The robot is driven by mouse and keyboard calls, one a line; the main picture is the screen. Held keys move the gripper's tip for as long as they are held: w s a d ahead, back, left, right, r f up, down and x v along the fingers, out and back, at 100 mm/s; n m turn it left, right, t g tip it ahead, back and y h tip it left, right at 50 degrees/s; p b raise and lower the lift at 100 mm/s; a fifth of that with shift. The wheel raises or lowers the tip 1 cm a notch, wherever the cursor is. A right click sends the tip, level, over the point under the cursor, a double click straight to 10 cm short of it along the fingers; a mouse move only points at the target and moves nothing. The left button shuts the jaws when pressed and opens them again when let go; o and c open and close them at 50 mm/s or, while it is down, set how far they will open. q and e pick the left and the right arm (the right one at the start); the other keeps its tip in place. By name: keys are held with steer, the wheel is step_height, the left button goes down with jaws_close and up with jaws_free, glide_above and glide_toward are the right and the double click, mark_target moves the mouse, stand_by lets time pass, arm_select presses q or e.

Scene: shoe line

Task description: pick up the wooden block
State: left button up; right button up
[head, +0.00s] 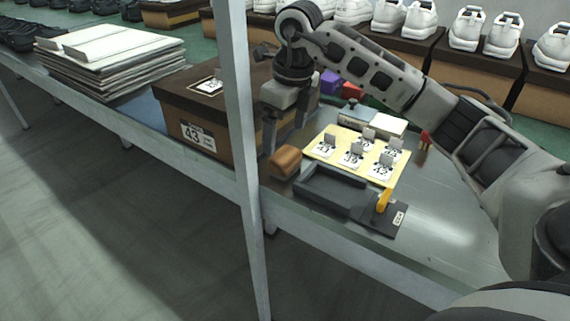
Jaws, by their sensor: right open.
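The wooden block (286,161) is a small brown piece with rounded edges. It lies on the grey table near its front edge, beside a black tray. My right gripper (284,138) points down just above and behind the block. Its two fingers are apart, with nothing visible between them. The left fingertip comes close to the block; I cannot tell whether it touches. My left gripper is not in view.
A brown shoe box (188,138) marked 43 stands left of the gripper. A grey post (238,130) rises in front. The black tray (332,188), a yellow-handled tool (384,201) and a board with numbered cards (325,157) lie to the right. The table's right front is clear.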

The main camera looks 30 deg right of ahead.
mark_target(286, 154)
steer(key=shift+f, duration=0.8)
step_height(286, 154, down, 4)
steer(key=shift+f+b, duration=0.1)
steer(key=shift+b, duration=0.25)
steer(key=shift+f, duration=0.55)
steer(key=c, duration=1.1)
